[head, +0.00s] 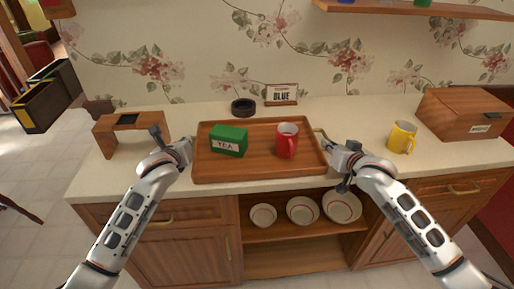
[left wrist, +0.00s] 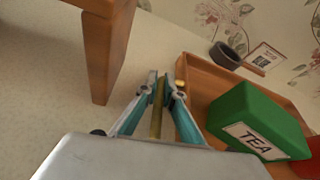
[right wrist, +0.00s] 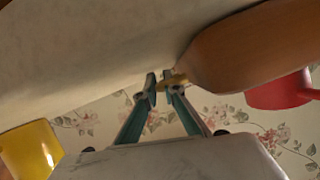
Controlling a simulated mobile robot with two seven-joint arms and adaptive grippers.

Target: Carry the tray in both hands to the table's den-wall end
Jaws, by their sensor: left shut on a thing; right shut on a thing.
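The wooden tray (head: 258,172) is at the middle of the counter in the head view, with a green tea box (head: 229,140) and a red mug (head: 287,141) on it. My left gripper (head: 188,146) is at the tray's left side; in the left wrist view its fingers (left wrist: 160,92) are shut on a brass handle. My right gripper (head: 326,146) is at the right side; in the right wrist view its fingers (right wrist: 166,84) are shut on the other brass handle (right wrist: 176,80). Whether the tray touches the counter is hard to tell.
A small wooden stand (head: 130,132) is left of the tray, close to my left gripper. A yellow mug (head: 402,137) and a wooden box (head: 464,122) are at right. Bowls (head: 302,211) sit on the shelf below.

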